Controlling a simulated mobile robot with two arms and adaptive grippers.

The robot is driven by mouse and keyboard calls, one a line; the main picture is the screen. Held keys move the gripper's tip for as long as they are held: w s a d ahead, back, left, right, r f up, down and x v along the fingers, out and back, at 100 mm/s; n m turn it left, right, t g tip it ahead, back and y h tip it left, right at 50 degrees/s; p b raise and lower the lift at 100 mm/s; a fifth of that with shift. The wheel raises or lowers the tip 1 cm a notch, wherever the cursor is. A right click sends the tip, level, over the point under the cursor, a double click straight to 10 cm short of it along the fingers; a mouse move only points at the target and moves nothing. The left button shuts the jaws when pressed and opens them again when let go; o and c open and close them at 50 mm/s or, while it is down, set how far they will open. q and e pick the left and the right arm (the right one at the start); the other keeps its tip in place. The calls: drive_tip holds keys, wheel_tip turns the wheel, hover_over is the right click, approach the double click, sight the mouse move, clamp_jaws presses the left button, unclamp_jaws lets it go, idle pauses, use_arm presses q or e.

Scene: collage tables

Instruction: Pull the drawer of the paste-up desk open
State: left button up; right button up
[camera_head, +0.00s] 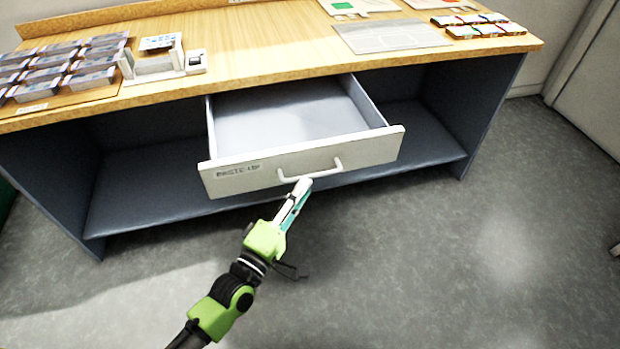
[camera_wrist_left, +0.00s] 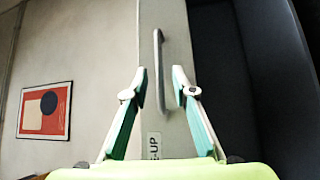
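The paste-up desk (camera_head: 300,72) has a wooden top and dark blue-grey sides. Its white drawer (camera_head: 225,171) is pulled well out, and its empty grey inside shows. The drawer front carries a label and a white bar handle (camera_head: 325,172), which also shows in the left wrist view (camera_wrist_left: 158,60). My right gripper is in neither view.
The desk top bears rows of grey blocks (camera_head: 62,72), a small white device (camera_head: 160,60), a grey sheet (camera_head: 390,36) and colored pieces (camera_head: 478,25). Open shelf bays flank the drawer. The grey floor (camera_head: 440,260) in front is clear.

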use_arm(q)
drive_tip(key=v, duration=0.6)
drive_tip(key=shift+s, duration=0.25)
drive_tip(key=shift+a, duration=0.1)
